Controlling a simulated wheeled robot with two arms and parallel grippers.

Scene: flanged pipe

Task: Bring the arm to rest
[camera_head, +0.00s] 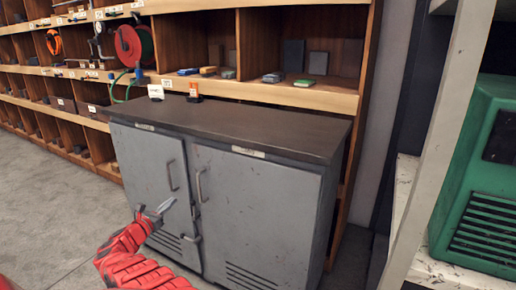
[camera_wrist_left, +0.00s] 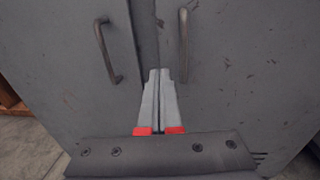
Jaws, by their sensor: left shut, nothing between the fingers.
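My left gripper (camera_head: 156,211) comes in from the lower left in the head view, on a red arm of mine. It is in front of the grey metal cabinet (camera_head: 262,215), near the gap between its two doors. In the left wrist view the gripper's two fingers (camera_wrist_left: 160,75) are together, with nothing between them. They point at the cabinet front, between the two door handles. Whether the fingertips touch the cabinet, I cannot tell. My right gripper is in neither view.
The cabinet has a left handle (camera_wrist_left: 107,52) and a right handle (camera_wrist_left: 183,45). Wooden shelves (camera_head: 300,93) with small items stand behind it. A green machine (camera_head: 480,190) sits on a rack at the right. Grey floor (camera_head: 45,200) is clear at the left.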

